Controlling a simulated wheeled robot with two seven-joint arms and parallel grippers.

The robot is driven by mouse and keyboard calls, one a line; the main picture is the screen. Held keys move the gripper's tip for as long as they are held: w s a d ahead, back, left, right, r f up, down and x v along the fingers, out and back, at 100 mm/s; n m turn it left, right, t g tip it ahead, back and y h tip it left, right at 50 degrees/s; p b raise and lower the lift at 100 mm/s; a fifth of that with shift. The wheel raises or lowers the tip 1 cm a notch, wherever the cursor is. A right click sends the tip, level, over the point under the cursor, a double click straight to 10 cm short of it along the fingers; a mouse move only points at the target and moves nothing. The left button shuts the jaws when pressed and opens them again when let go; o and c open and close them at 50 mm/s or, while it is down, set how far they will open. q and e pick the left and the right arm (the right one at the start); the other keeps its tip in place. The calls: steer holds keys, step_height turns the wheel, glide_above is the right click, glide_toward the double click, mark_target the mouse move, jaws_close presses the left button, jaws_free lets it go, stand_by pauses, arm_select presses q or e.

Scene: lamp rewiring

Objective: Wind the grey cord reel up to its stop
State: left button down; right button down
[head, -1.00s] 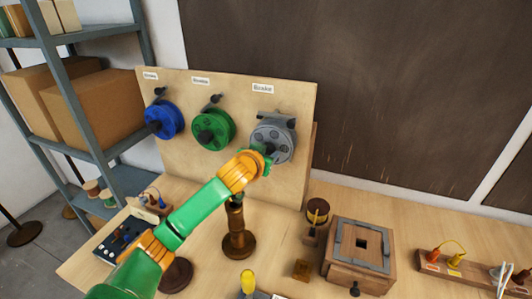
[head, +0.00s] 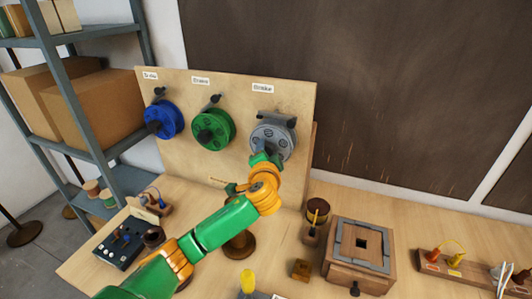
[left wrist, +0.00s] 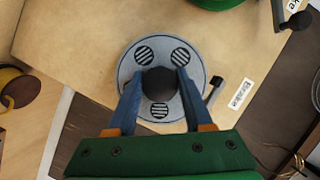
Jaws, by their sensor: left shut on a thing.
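The grey cord reel (head: 274,137) is mounted at the right of an upright wooden board, and fills the middle of the left wrist view (left wrist: 131,66). Its face has several round slotted holes. My left gripper (head: 261,160) is at the reel's lower front in the head view. In the left wrist view, its two blue fingers (left wrist: 158,86) are closed on the reel's dark round knob (left wrist: 159,84), one on each side. The knob is hidden by the gripper in the head view. My right gripper is not in view.
The green reel (head: 212,130) and blue reel (head: 164,119) hang left of the grey one. A dark brake lever (head: 291,122) sits above the grey reel. Below stand a wooden box (head: 358,252) and small bench items. The board (head: 235,91) carries several labels.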

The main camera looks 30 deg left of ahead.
arm_select(q)
steer(key=shift+m+y, duration=0.3)
steer(key=shift+m, duration=0.1)
stand_by(0.4)
steer(key=shift+c, duration=1.5)
jaws_free()
steer(key=b+v, duration=0.2)
steer(key=v, duration=0.5)
steer(key=shift+f, duration=0.15)
steer(key=shift+a, duration=0.1)
